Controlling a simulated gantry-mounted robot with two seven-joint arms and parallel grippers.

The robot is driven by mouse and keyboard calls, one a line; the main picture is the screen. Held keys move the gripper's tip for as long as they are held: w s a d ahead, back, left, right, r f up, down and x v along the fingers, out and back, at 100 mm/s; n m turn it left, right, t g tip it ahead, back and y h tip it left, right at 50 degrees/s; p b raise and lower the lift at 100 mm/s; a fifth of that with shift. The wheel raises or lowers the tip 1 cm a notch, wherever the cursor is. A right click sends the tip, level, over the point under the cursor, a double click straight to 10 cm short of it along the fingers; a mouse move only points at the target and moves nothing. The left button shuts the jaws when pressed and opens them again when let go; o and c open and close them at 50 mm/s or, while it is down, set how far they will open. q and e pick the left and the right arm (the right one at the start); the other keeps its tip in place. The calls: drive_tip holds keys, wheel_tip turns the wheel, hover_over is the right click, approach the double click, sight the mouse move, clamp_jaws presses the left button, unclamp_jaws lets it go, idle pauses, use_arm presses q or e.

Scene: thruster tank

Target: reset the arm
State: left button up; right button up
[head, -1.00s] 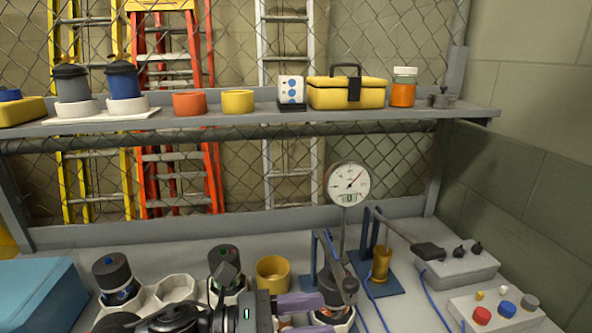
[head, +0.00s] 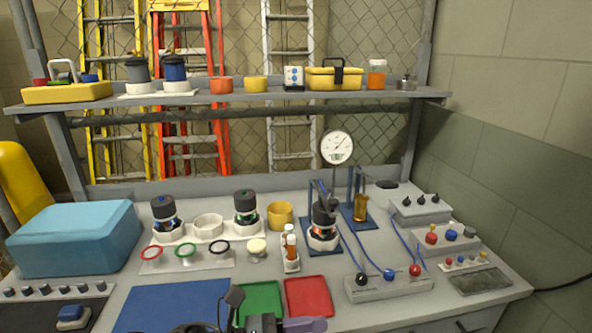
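One dark arm of mine with purple fingers, which I take to be the left, comes in at the bottom edge. Its gripper (head: 312,326) points right, low in front of the red mat (head: 308,297). One finger shows; the other is cut off by the frame, and nothing shows held in it. My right gripper is not in view. A dark thruster (head: 324,222) stands upright in a white cup on the blue stand (head: 309,243) under the round gauge (head: 337,147). Two more thrusters stand upright in white cups, one at left (head: 164,208) and one at centre (head: 245,205).
A blue box (head: 75,238) stands at left. A yellow cup (head: 280,215), small bottles (head: 291,245), a terminal block (head: 388,286) and control boxes (head: 420,207) fill the back and right. A shelf (head: 200,100) spans above.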

use_arm(q)
drive_tip(key=s+d+f+n+t+h+p, duration=0.1)
drive_tip(key=s+d+f+n+t+p, duration=0.2)
drive_tip(key=s+f+n+t+p, duration=0.5)
drive_tip(key=s+a+f+n+y+p, duration=0.2)
drive_tip(key=a+f+n+y, duration=0.2)
drive_tip(key=a+n+y, duration=0.65)
drive_tip(key=s+a+f+n+y+p, duration=0.15)
drive_tip(key=a+f+n+y, duration=0.45)
drive_tip(key=n, duration=1)
drive_tip(key=s+a+f+n+g+y, duration=0.2)
drive_tip(key=s+a+n+g, duration=0.55)
drive_tip(key=a+n, duration=0.4)
wheel_tip(320, 180, up, 38)
drive_tip(key=s+n+p, duration=0.1)
drive_tip(key=p, duration=3.7)
drive_tip(key=shift+d+r+n+t, duration=0.15)
drive_tip(key=shift+d+n+t, duration=0.1)
drive_tip(key=shift+n+t, duration=0.1)
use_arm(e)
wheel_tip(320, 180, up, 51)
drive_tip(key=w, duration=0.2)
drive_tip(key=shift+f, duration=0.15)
